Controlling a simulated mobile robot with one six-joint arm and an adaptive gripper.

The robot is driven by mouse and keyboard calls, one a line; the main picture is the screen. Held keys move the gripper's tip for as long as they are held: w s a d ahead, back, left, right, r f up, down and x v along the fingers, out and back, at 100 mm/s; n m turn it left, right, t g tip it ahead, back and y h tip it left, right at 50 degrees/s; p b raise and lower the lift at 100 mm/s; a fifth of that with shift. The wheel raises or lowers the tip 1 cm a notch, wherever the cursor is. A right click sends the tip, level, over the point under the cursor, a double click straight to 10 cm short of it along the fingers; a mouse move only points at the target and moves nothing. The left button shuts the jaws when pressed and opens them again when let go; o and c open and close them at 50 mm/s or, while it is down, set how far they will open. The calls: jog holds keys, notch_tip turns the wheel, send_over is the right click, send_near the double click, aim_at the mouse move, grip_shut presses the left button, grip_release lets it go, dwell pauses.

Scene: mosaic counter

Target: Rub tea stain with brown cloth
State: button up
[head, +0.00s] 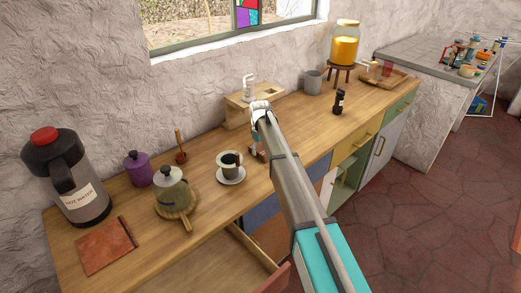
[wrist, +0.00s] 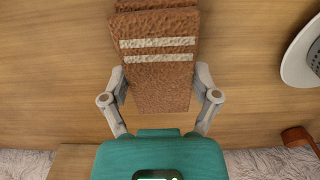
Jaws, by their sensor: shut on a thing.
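My gripper (wrist: 161,84) is shut on a brown cloth (wrist: 160,62) in the wrist view. The cloth is a folded, rough-textured brown pad with two pale stripes, held between the two fingers over the wooden counter (wrist: 65,70). I cannot tell whether the cloth touches the wood. In the head view my gripper (head: 258,150) is low over the counter, just right of the cup and saucer, and mostly hidden by my arm. I make out no tea stain in either view; the cloth and arm cover part of the counter.
A cup (head: 229,160) on a white saucer (head: 232,181) stands close left of my gripper. A teapot (head: 173,188), purple jar (head: 138,169), hot-water flask (head: 70,175) and reddish-brown mat (head: 104,247) lie further left. A wooden box (head: 238,113) stands behind; a dark bottle (head: 339,102) is right.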

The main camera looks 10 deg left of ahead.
jog(key=shift+s, duration=0.1)
dwell(0.3)
jog(key=shift+s+d, duration=0.55)
jog(key=shift+d, duration=0.15)
jog(key=shift+s+d, duration=0.5)
jog(key=shift+d, duration=0.2)
jog(key=shift+s+d+f, duration=0.1)
jog(key=shift+s+d, duration=1.1)
jog(key=shift+d, duration=0.2)
jog(key=shift+s+d, duration=0.1)
jog(key=shift+s+d, duration=0.95)
jog(key=shift+d, duration=0.3)
jog(key=shift+s+a, duration=0.1)
jog(key=shift+a, duration=0.1)
